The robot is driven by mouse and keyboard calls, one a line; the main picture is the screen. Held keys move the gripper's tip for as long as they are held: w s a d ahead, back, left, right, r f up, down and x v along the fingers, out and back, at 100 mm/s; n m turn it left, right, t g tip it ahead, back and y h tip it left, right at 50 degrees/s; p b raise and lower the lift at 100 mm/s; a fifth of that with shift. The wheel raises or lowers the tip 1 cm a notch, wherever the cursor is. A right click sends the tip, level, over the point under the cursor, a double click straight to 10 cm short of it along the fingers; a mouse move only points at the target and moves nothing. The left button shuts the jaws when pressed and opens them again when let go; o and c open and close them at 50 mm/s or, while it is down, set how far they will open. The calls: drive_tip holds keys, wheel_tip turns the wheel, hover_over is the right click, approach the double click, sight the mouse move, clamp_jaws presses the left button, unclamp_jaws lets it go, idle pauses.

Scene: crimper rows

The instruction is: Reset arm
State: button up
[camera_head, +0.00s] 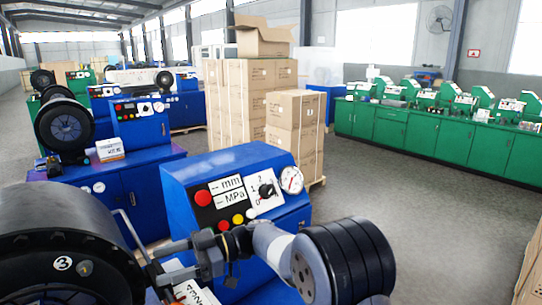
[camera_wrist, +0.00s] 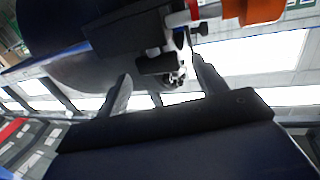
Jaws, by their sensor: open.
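My gripper (camera_wrist: 161,68) shows in the wrist view with its two grey fingers spread wide apart. No object is clamped between them. A small dark metal fitting (camera_wrist: 172,78) shows beyond the gap; its distance is unclear. In the head view my arm reaches from the lower right toward the left, in front of the nearest blue crimper's control box (camera_head: 225,180).
A second blue crimper (camera_head: 140,180) stands behind at the left. Stacked cardboard boxes (camera_head: 292,125) stand behind the control box. Green cabinets (camera_head: 430,130) with small machines line the right. Open grey floor (camera_head: 400,190) lies between. An orange part (camera_wrist: 262,10) shows in the wrist view.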

drive_tip(key=shift+s+d+f+m+t+y+b, duration=0.1)
drive_tip(key=shift+m+t+y+b, duration=0.1)
drive_tip(key=shift+m+t+b, duration=0.35)
drive_tip(key=shift+s+a+f+m+t+y+b, duration=0.1)
drive_tip(key=shift+s+m+t+y+b, duration=0.1)
drive_tip(key=shift+m+t+b, duration=0.35)
drive_tip(key=shift+s+d+f+m+t+y+b, duration=0.1)
drive_tip(key=shift+m+t+y+b, duration=0.15)
drive_tip(key=shift+t+b, duration=0.55)
drive_tip(key=m+t+b, duration=0.2)
drive_tip(key=t+b, duration=0.1)
drive_tip(key=m+t+b, duration=0.1)
drive_tip(key=b, duration=0.1)
drive_tip(key=shift+s+t, duration=0.25)
drive_tip(key=shift+t, duration=0.15)
drive_tip(key=m+t+b, duration=0.1)
drive_tip(key=t+b, duration=0.1)
drive_tip(key=b, duration=0.1)
drive_tip(key=m+t+b, duration=0.1)
drive_tip(key=t+b, duration=0.1)
drive_tip(key=m+t+h+b, duration=0.1)
drive_tip(key=m+b, duration=0.1)
drive_tip(key=b, duration=0.1)
drive_tip(key=shift+s+t+b, duration=0.35)
drive_tip(key=shift+s+t, duration=0.05)
drive_tip(key=shift+m+t+b, duration=0.25)
drive_tip(key=shift+t+b, duration=0.15)
drive_tip(key=shift+b, duration=0.15)
